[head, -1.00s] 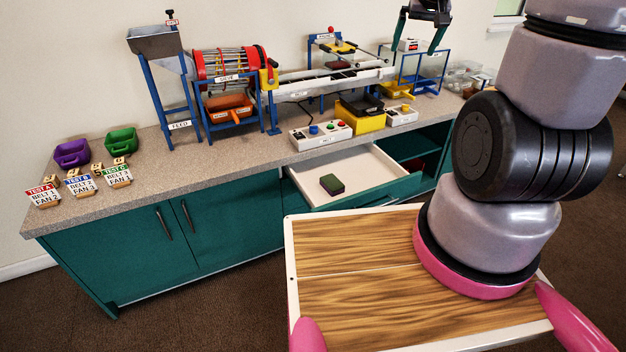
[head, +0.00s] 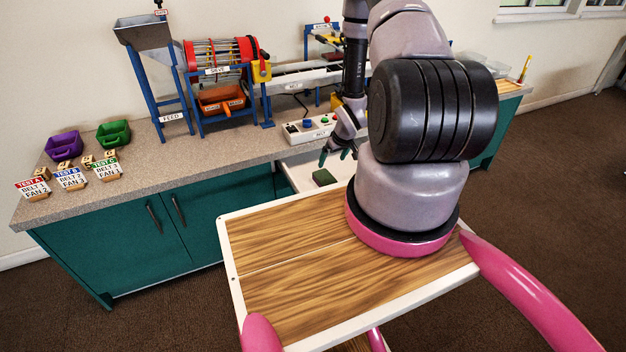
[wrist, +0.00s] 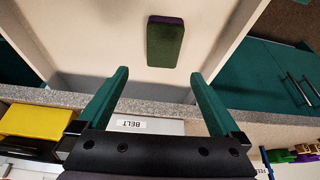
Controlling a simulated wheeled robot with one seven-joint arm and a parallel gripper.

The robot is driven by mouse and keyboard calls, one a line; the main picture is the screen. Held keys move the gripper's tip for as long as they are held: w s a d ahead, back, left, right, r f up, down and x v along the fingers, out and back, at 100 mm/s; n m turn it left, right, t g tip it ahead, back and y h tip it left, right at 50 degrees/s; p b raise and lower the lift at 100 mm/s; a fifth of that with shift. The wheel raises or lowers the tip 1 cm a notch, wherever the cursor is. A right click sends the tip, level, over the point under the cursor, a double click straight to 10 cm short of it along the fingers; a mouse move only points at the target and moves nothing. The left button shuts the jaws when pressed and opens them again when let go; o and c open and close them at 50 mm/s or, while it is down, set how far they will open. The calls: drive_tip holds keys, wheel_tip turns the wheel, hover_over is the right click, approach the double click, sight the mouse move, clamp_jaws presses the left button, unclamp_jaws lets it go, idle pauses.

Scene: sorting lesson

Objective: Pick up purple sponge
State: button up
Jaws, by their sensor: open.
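The sponge (head: 324,177) lies flat in the open white drawer (head: 297,172). Its top is dark green, and a dark purple layer shows along its edge in the wrist view (wrist: 165,42). My gripper (head: 335,157) is over the drawer, open and empty. In the wrist view its two teal fingers (wrist: 160,73) are spread apart, with the sponge beyond their tips, roughly centred between them. The fingers do not touch the sponge. My arm hides part of the drawer in the head view.
The drawer's walls (wrist: 222,42) stand on both sides of the sponge. The worktop edge (wrist: 60,96) and a white control box (head: 308,128) labelled BELT are close to my gripper. Green and purple bins (head: 64,146) and test cards stand far left on the worktop.

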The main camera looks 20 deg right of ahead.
hover_over(325, 178)
drive_tip(key=s, duration=0.2)
drive_tip(key=f, duration=0.6)
drive_tip(key=shift+w+d, duration=0.2)
drive_tip(key=shift+w, duration=0.05)
drive_tip(key=shift+s+x, duration=0.2)
drive_tip(key=shift+x, duration=2.4)
drive_tip(key=shift+f, duration=0.35)
drive_tip(key=c, duration=1.2)
